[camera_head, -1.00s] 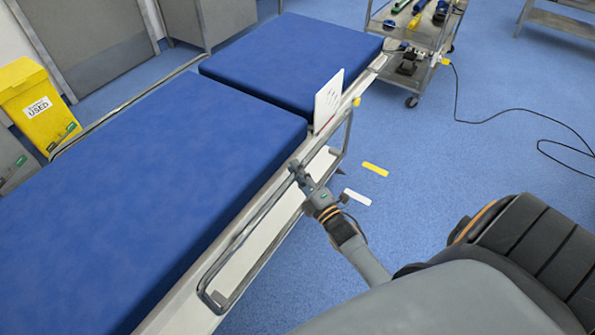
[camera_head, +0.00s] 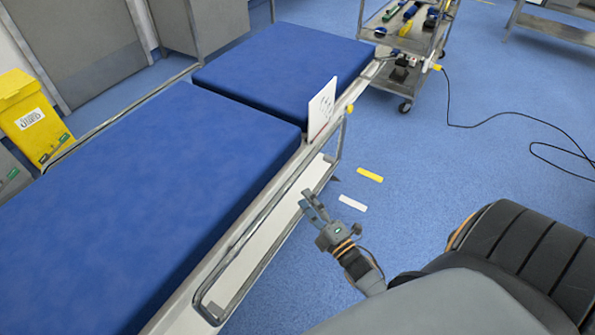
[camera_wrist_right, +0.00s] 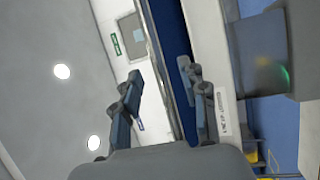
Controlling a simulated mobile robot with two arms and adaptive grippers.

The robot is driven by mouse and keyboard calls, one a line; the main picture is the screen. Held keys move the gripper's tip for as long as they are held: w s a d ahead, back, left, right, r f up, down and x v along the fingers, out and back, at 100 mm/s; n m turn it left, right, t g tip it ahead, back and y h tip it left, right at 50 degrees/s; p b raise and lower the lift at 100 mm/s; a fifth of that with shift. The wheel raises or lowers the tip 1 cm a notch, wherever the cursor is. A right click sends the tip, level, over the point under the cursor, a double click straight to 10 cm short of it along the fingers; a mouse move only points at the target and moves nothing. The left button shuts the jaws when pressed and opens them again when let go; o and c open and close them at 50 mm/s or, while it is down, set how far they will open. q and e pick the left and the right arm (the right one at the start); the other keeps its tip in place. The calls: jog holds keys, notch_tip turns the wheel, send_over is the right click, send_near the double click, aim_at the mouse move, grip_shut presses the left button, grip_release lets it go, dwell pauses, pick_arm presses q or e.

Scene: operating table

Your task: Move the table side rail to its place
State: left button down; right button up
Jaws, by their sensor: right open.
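The table side rail (camera_head: 197,298) is a long grey metal loop along the near side of the operating table (camera_head: 150,185) with blue pads. Its rounded near end is at the lower left and its far end is by the white card. My right gripper (camera_head: 307,199) is open and empty on the floor side of the rail, apart from it. In the right wrist view the fingers of the gripper (camera_wrist_right: 158,71) are spread, with nothing between the tips. I cannot tell the rail there. My left gripper is not in view.
A white card (camera_head: 323,108) stands at the table edge. A trolley with tools (camera_head: 402,48) is at the far end, with a black cable (camera_head: 490,125) on the floor. A yellow bin (camera_head: 30,120) stands beyond the table. Floor right of the table is mostly clear.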

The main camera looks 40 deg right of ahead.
jog(key=shift+s+f, duration=0.2)
jog(key=shift+s, duration=0.85)
jog(key=shift+s+f, duration=0.2)
jog(key=shift+s, duration=0.8)
